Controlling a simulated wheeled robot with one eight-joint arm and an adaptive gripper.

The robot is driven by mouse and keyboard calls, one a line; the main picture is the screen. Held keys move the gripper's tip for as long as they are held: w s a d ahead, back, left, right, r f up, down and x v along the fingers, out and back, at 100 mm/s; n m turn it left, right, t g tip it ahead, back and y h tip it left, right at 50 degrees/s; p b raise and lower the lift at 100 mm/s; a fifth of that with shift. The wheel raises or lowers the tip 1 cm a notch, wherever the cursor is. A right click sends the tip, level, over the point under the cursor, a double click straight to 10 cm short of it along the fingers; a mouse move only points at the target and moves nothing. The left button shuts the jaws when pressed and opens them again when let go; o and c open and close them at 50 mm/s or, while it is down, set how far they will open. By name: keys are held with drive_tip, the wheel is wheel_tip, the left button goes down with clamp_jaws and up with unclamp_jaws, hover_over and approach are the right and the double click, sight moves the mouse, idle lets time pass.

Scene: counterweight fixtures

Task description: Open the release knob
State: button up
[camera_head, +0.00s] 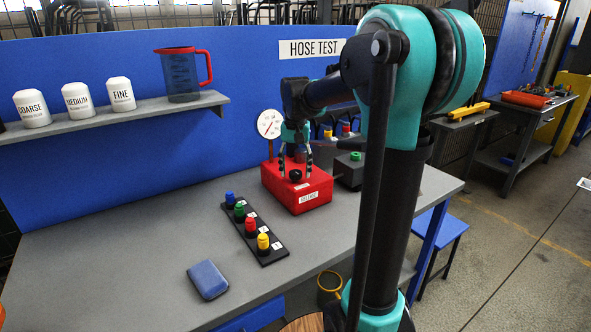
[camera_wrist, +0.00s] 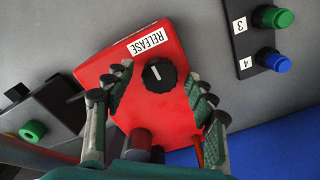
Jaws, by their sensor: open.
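The release knob is a round black knob with a white mark, on top of a red box labelled RELEASE. In the wrist view the knob (camera_wrist: 159,75) lies a little beyond and between my fingertips, and the red box (camera_wrist: 172,44) fills the middle. In the head view the knob (camera_head: 295,175) shows on the red box (camera_head: 308,186), which stands on the grey bench. My gripper (camera_head: 297,160) is open above the box, pointing down, and it also shows in the wrist view (camera_wrist: 158,90). The fingers appear apart from the knob on both sides.
A white dial gauge (camera_head: 269,124) stands at the box's back left. A dark box with a green button (camera_head: 355,156) is close at its right. A black strip with several coloured pegs (camera_head: 255,233) and a blue pad (camera_head: 208,279) lie in front. The bench's left part is clear.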

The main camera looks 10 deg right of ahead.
sight(295, 172)
wheel_tip(295, 172, up, 12)
idle(0.6)
